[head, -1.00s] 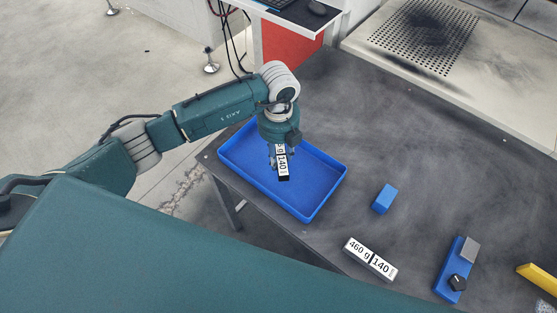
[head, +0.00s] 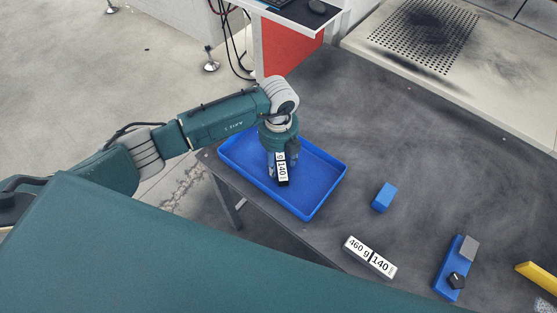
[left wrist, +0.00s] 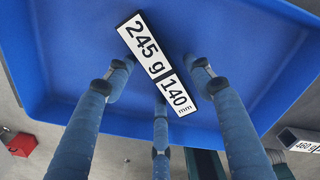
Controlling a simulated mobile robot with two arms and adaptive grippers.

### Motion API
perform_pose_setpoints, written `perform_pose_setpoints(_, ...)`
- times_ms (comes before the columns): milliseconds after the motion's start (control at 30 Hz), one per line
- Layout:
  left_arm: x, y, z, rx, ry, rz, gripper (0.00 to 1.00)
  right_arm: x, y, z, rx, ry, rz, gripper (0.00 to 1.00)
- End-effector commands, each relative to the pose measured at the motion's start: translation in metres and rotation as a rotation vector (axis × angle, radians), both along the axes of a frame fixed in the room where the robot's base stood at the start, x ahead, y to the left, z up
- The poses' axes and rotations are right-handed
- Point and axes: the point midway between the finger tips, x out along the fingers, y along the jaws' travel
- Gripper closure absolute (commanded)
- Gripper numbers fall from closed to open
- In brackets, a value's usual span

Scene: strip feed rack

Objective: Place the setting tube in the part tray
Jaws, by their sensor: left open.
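A bar-shaped tube (head: 282,168) with a white label reading 245 g and 140 mm is within the blue part tray (head: 324,204) in the head view. In the left wrist view the same tube (left wrist: 157,62) lies slantwise over the blue tray floor (left wrist: 85,45). My left gripper (head: 272,174) is over the tray, pointing down, partly hidden behind the tube. Its fingers are open around the tube in the left wrist view (left wrist: 162,78). Whether the tube rests fully on the floor is hard to tell. My right gripper is not in view.
A blue block (head: 384,197), a blue fixture with a black knob (head: 450,280) and a yellow piece (head: 538,278) are farther right. The table's back middle is clear.

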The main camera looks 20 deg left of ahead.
Motion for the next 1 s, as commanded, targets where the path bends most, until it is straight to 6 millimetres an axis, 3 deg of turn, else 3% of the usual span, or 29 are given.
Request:
perform_pose_setpoints(233, 0.002, 0.000, 0.019, -0.001, -0.006, -0.001, 0.47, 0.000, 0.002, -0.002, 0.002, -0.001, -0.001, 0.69)
perform_pose_setpoints(700, 0.001, 0.000, 0.109, 0.000, -0.003, -0.001, 0.47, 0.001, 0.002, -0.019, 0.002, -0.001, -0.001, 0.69)
perform_pose_setpoints(1000, 0.000, 0.001, 0.123, 0.000, 0.000, 0.001, 0.47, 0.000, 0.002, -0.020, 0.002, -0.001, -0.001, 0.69)
